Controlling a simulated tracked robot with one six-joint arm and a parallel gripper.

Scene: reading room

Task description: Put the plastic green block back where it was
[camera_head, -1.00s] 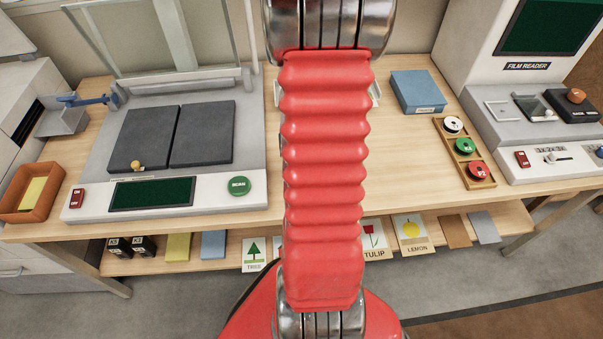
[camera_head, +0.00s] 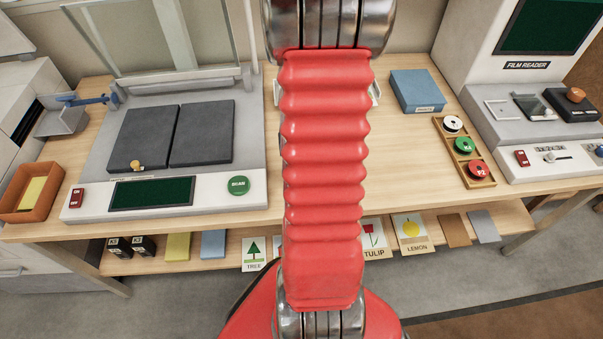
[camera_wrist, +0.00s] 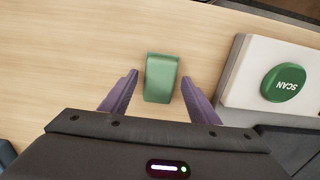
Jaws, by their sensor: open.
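The green block (camera_wrist: 161,78) lies on the light wooden tabletop (camera_wrist: 60,60) in the wrist view. My gripper (camera_wrist: 160,88) is open, with one purple finger on each side of the block and a visible gap on both sides. In the head view the block and my gripper are hidden behind my red arm.
The scanner (camera_head: 250,200) with its green SCAN button (camera_head: 238,185) stands left of my arm, and its corner (camera_wrist: 235,85) is close to my right finger in the wrist view. A blue box (camera_head: 418,90), a wooden reel tray (camera_head: 440,128) and the film reader (camera_head: 480,110) are at right.

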